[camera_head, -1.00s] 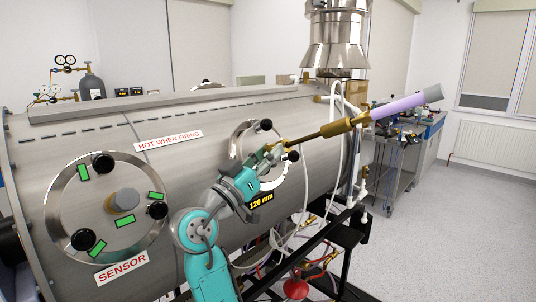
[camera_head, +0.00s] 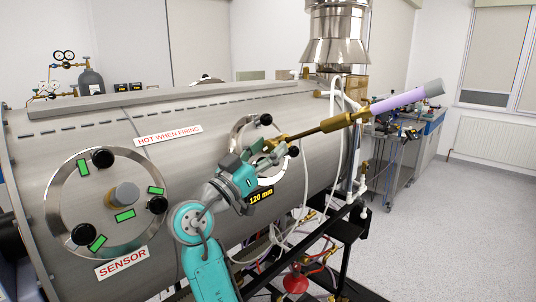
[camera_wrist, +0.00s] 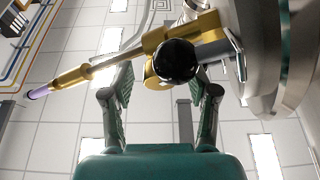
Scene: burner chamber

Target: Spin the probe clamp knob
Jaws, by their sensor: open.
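The black round probe clamp knob (camera_wrist: 177,60) sits on a brass clamp fitting (camera_wrist: 208,27) in the wrist view. The long probe (camera_head: 330,126) runs through brass fittings to a purple sleeve (camera_head: 398,101) pointing up and right. My gripper (camera_wrist: 164,86) is open, its two green-padded fingers to the left and right of the knob and lower in the picture. I cannot tell whether either finger touches it. In the head view my gripper (camera_head: 262,153) is at the chamber port, below the brass fitting, and I cannot make out the clamp knob there.
The steel chamber (camera_head: 200,170) fills the left and middle. Black knobs (camera_head: 265,119) stand out on the port flange near my gripper. A round sensor cover (camera_head: 70,207) is at left. White hoses (camera_head: 306,180) hang to the right. The floor (camera_head: 455,220) at right is clear.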

